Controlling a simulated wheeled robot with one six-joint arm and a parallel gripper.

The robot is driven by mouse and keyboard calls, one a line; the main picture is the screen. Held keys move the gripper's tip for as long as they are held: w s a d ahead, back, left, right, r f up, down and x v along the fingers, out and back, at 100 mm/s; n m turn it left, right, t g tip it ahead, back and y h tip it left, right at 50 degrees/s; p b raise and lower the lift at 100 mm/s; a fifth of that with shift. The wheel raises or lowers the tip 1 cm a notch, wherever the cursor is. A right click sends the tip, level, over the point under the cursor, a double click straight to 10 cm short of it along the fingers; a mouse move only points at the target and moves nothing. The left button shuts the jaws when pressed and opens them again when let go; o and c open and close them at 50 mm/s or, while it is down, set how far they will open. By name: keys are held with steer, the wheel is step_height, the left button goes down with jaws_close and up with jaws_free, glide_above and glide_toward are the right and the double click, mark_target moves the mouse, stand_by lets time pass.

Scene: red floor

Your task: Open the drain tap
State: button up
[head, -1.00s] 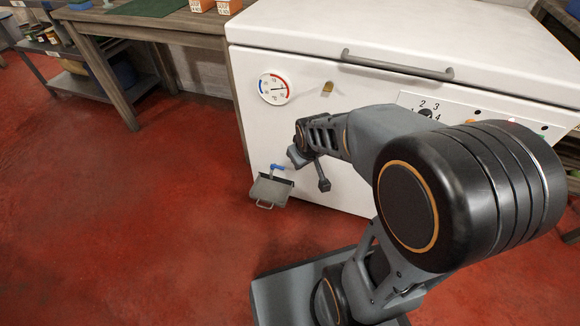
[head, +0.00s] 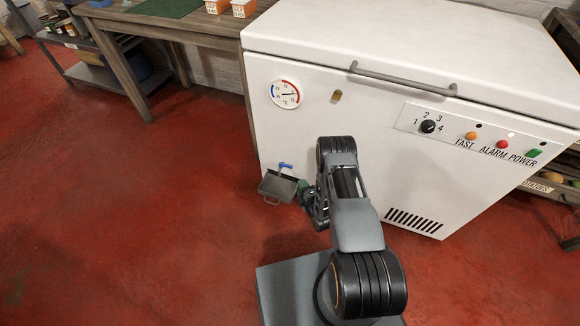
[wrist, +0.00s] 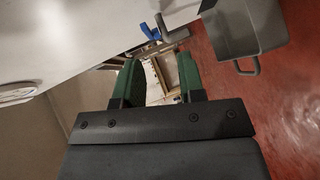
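The drain tap with a blue lever (head: 285,165) is low on the left of the white freezer front (head: 350,130). A grey tray (head: 276,187) with a wire handle is below it. In the wrist view the blue lever (wrist: 149,31) is beyond and above the fingertips, and the tray (wrist: 245,28) is at upper right. My gripper (head: 304,190) is just right of the tray, low in front of the freezer. In the wrist view my gripper (wrist: 157,70) has its two green fingers apart with nothing held between them. I see no contact with the lever.
The freezer carries a round thermometer dial (head: 285,94), a lid handle (head: 403,79) and a knob (head: 428,127) with coloured buttons. A wooden table (head: 185,29) and a shelf stand at the back left. Red floor (head: 130,220) is clear on the left.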

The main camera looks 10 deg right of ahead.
mark_target(285, 166)
steer(key=w+a+n+t+b, duration=0.2)
steer(key=w+b, duration=0.2)
steer(key=w, duration=0.7)
steer(key=shift+a+r, duration=0.2)
steer(key=shift+a, duration=0.05)
jaws_close()
stand_by(0.3)
